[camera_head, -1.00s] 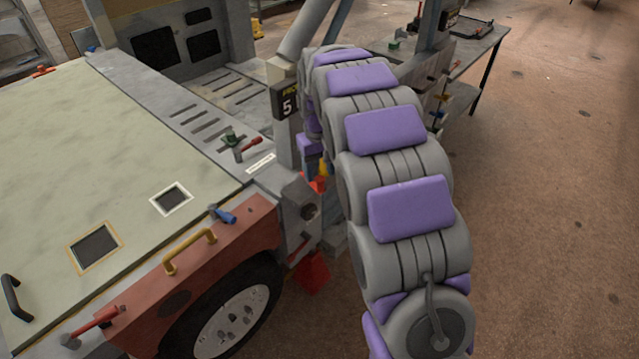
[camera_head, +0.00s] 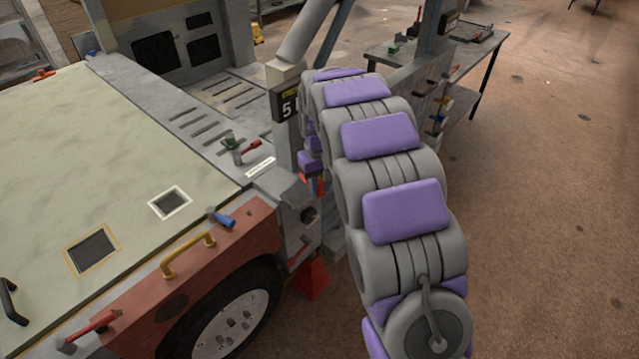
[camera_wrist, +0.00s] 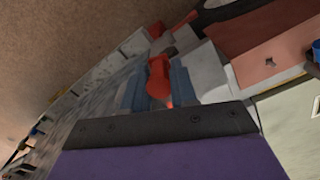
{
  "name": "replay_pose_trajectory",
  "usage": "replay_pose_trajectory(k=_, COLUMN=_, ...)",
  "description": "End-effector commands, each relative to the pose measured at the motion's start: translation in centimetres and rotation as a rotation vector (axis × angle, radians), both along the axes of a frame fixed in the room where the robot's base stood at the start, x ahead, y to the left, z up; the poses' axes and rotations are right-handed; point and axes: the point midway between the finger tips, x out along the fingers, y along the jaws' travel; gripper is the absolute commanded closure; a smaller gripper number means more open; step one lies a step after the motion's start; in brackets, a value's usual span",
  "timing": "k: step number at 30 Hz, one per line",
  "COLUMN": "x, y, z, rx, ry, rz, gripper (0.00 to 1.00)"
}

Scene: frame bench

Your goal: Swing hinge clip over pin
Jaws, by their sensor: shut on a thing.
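My gripper (camera_wrist: 157,90) shows in the wrist view as two bluish fingers past a dark plate. It is shut on a red part (camera_wrist: 158,76), which I take to be the hinge clip. The red part lies beside a pale grey block (camera_wrist: 206,72) of the frame. In the head view my gripper (camera_head: 314,184) is small and partly hidden by my arm, beside the grey post's foot. Bits of red show there. I cannot make out the pin or whether the clip touches it.
A grey end bracket (camera_head: 297,212) and a red block (camera_head: 312,277) stand close left of my arm. A numbered post (camera_head: 286,140) rises behind. The vehicle's wheel (camera_head: 232,322) is at the lower left. A table (camera_head: 465,55) stands behind right; floor at right is clear.

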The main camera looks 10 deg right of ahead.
Motion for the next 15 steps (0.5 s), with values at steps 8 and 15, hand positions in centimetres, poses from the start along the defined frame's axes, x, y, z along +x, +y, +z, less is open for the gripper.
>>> replay_pose_trajectory(k=8, x=0.01, y=0.01, z=0.01, rx=0.000, ry=0.000, rz=0.000, gripper=1.00)
replay_pose_trajectory(k=15, x=-0.02, y=0.12, z=0.10, rx=0.000, ry=-0.001, rz=-0.021, gripper=1.00)
